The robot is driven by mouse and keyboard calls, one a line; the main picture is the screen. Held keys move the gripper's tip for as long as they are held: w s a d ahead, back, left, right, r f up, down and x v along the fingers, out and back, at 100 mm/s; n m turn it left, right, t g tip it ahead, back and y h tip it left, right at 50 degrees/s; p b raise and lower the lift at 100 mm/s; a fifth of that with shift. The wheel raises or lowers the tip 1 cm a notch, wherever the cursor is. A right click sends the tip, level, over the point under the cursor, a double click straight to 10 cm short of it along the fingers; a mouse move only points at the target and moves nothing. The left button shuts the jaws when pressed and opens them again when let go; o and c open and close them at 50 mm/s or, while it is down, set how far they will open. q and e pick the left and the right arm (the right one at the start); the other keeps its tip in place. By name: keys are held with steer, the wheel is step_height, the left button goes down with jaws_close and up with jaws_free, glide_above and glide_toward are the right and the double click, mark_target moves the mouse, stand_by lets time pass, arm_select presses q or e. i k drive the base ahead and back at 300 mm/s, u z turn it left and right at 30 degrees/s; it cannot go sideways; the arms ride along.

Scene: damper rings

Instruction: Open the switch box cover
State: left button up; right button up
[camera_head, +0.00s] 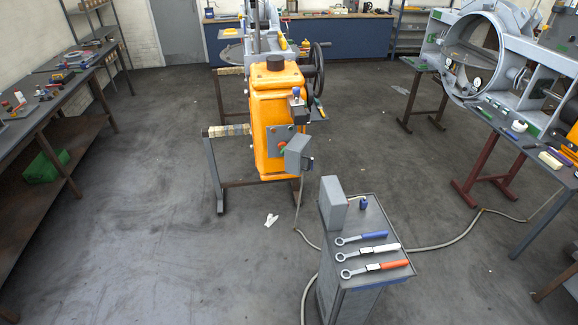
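An orange machine (273,110) stands on a dark frame in the middle of the room. On its front right side is a grey plate (275,136) with a small red button (282,148). A grey box-like part (297,153), which looks like the switch box or its cover, sits at the plate's lower right at an angle. Another grey box (333,204) stands upright on the cart. Neither of my grippers is in view.
A grey cart (364,232) in front holds wrenches with blue, white and red handles and a small blue item (363,203). A hose lies on the floor around it. Workbenches stand left and right; a large grey ring frame (478,60) is at right. Floor at left is mostly clear.

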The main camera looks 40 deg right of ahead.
mark_target(298, 151)
steer(key=u, duration=0.2)
steer(key=i, duration=0.75)
steer(key=z, duration=0.6)
steer(key=i, duration=0.65)
steer(key=z, duration=0.7)
